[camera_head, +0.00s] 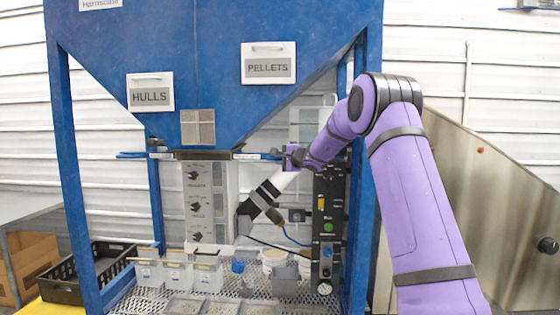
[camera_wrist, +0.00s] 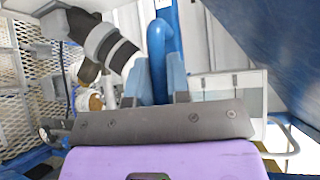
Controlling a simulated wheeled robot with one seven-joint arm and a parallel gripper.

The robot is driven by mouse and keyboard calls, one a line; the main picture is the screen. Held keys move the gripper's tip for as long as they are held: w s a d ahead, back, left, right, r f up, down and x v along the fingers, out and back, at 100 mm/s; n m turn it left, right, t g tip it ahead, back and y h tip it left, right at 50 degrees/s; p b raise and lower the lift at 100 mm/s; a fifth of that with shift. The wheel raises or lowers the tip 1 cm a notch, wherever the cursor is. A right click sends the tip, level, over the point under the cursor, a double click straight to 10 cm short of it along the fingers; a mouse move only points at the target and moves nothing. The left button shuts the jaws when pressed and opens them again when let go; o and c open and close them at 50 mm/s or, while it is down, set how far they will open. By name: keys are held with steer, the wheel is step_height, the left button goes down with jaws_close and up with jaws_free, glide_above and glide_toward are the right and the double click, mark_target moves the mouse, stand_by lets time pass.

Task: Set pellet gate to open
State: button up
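The blue hopper carries a PELLETS sign (camera_head: 268,66) on its right face and a HULLS sign (camera_head: 150,94) on its left. Blue bars stick out at both sides of its bottom outlet. My gripper (camera_head: 288,157) is at the right-hand bar, under the PELLETS side. In the wrist view, a thick blue handle (camera_wrist: 163,35) runs between the two grey-blue fingers of my gripper (camera_wrist: 155,86), with no clear gap on either side. The gate plate itself is hidden, so its position cannot be told.
A grey control box (camera_head: 208,205) with knobs stands under the outlet. A black panel (camera_head: 328,225) with a green button is beside the right post. Tubs (camera_head: 205,275) stand on a mesh table below. A black crate (camera_head: 85,275) is at left.

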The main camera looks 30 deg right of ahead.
jaws_close()
steer(key=s+d, duration=0.4)
steer(key=d, duration=0.2)
steer(key=shift+d, duration=0.1)
steer(key=o, duration=0.6)
jaws_free()
steer(key=shift+s, duration=0.1)
steer(key=shift+c, duration=0.2)
steer(key=v, duration=1)
steer(key=shift+s, duration=0.4)
steer(key=shift+r, duration=0.1)
